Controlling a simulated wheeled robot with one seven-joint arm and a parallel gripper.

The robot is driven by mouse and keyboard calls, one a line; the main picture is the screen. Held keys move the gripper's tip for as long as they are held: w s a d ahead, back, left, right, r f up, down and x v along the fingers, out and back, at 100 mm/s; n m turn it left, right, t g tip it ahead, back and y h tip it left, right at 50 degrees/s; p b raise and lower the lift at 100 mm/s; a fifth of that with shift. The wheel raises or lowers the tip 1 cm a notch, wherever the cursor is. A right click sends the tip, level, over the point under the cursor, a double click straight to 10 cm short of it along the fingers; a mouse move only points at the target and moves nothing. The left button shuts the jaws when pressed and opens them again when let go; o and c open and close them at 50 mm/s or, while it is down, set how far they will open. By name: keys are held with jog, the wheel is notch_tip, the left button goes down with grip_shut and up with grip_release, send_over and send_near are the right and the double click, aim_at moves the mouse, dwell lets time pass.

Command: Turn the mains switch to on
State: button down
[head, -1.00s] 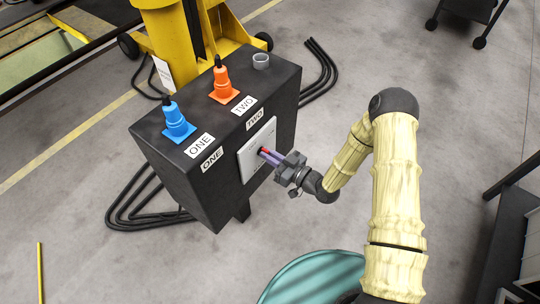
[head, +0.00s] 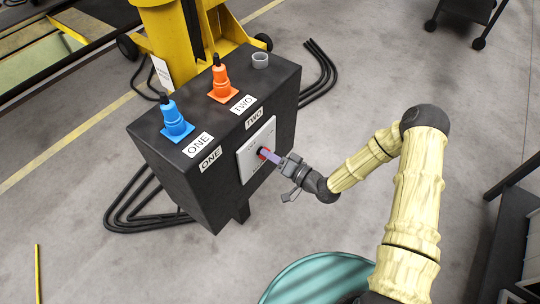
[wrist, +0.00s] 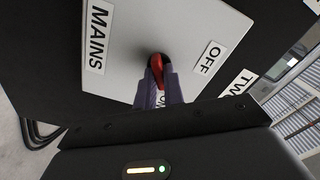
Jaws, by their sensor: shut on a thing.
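The mains switch is a red handle (wrist: 157,68) on a pale grey plate (head: 257,146) on the side of a black box. My gripper (head: 266,154) reaches the plate from the right, with purple fingers. In the wrist view my gripper (wrist: 159,88) is shut on the red handle, one finger on each side. The handle points down the picture, toward the partly hidden ON label (wrist: 161,101). The OFF label (wrist: 209,57) lies to the right and the MAINS label (wrist: 98,36) to the left.
The black box (head: 170,180) carries a blue plug (head: 175,121), an orange plug (head: 221,84) and an empty grey socket (head: 260,60) on top. Black cables (head: 125,215) lie on the floor around it. A teal round object (head: 315,280) stands at the bottom.

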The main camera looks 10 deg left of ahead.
jog(key=shift+m, duration=0.6)
jog(key=shift+w, duration=0.1)
jog(key=c, duration=1.5)
grip_release()
jog(key=shift+d, duration=0.1)
jog(key=b+v, duration=0.1)
jog(key=v, duration=1.6)
jog(key=shift+d, duration=0.15)
